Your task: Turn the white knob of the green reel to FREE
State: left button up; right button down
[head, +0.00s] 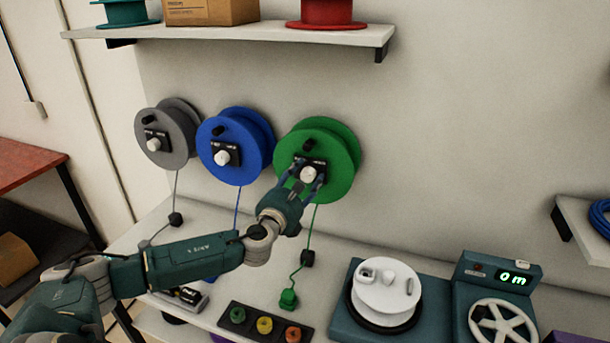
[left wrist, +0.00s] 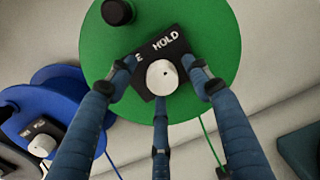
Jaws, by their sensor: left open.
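The green reel (head: 339,158) hangs on the wall, right of the blue and grey reels. Its white knob (head: 308,174) sits on a dark label plate at the reel's centre. In the left wrist view the knob (left wrist: 162,77) is between my fingers, and the plate (left wrist: 172,45) shows "HOLD" at right; the other word is mostly hidden by a finger, leaving an "E". My left gripper (head: 305,178) is open with its fingers around the knob; I cannot tell whether they touch it. The knob's pointer direction is not clear. My right gripper is not in view.
The blue reel (head: 241,171) and grey reel (head: 180,144) hang to the left. A shelf (head: 240,32) runs above.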

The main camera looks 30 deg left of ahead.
pick_arm(q)
jog(key=shift+w, duration=0.1)
jog(key=c, duration=1.2)
jog(key=shift+o, duration=0.2)
jog(key=shift+n, duration=0.4)
jog(key=n+b, duration=0.2)
jog(key=n, duration=0.1)
jog(key=shift+a+b, duration=0.1)
jog(key=shift+b, duration=0.2)
jog(key=n+b, duration=0.2)
jog(key=n, duration=0.3)
jog(key=n+b, duration=0.1)
jog(key=n, duration=0.3)
jog(key=shift+a+n, duration=0.1)
jog(key=shift+n, duration=0.3)
jog(key=shift+n+y+b, duration=0.3)
jog(key=shift+n, duration=2.1)
jog(key=shift+f, duration=0.1)
